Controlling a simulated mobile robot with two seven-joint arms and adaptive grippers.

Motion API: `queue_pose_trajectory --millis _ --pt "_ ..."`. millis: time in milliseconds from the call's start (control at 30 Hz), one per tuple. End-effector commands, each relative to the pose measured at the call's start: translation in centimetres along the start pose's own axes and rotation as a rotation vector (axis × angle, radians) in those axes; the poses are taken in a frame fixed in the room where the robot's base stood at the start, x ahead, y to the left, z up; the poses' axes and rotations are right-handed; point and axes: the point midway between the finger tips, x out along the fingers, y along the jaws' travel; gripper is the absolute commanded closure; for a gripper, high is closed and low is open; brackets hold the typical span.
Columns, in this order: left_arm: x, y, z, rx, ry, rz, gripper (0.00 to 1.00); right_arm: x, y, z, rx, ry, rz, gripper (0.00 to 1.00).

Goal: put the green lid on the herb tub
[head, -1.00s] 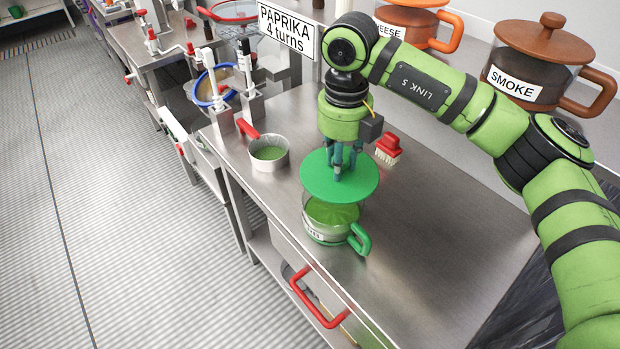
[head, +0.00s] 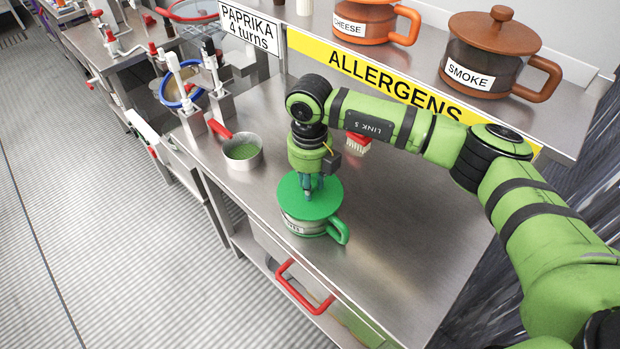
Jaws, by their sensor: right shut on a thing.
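The herb tub (head: 301,227), clear-walled with a white label and a green handle, stands on the steel counter. The green lid (head: 290,203) is at the tub's top and covers its mouth from this angle. I cannot tell whether it is fully seated. My right gripper (head: 309,193) points down at the lid's middle and is shut on the lid's knob, which the fingers mostly hide. My left gripper is not in view.
A small metal pan of green herbs (head: 242,155) with a red handle stands left of the tub. A red brush (head: 357,144) lies behind my arm. The shelf holds the cheese tub (head: 362,22) and smoke tub (head: 480,62). The counter (head: 400,230) right of the tub is clear.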

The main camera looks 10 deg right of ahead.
Motion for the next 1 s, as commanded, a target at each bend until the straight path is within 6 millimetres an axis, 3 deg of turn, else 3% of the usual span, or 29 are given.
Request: queue_pose_trajectory --millis 200,233,267,700,867,1000 --pt "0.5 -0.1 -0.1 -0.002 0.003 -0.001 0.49 0.4 0.0 0.0 -0.001 0.000 0.000 1.00" --pt "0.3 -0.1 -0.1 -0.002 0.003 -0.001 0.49 0.2 0.0 0.0 -0.001 -0.001 0.000 0.57" --pt "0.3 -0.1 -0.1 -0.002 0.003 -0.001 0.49 0.2 0.0 0.0 -0.001 0.000 0.000 0.45" --pt "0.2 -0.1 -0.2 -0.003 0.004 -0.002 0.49 -0.3 0.0 0.1 -0.001 -0.002 0.000 0.45" --pt "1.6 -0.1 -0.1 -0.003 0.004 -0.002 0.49 -2.7 0.0 0.1 -0.003 -0.007 0.000 0.45" --pt "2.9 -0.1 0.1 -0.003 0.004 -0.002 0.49 -5.8 0.0 0.2 0.000 -0.007 0.000 0.45"
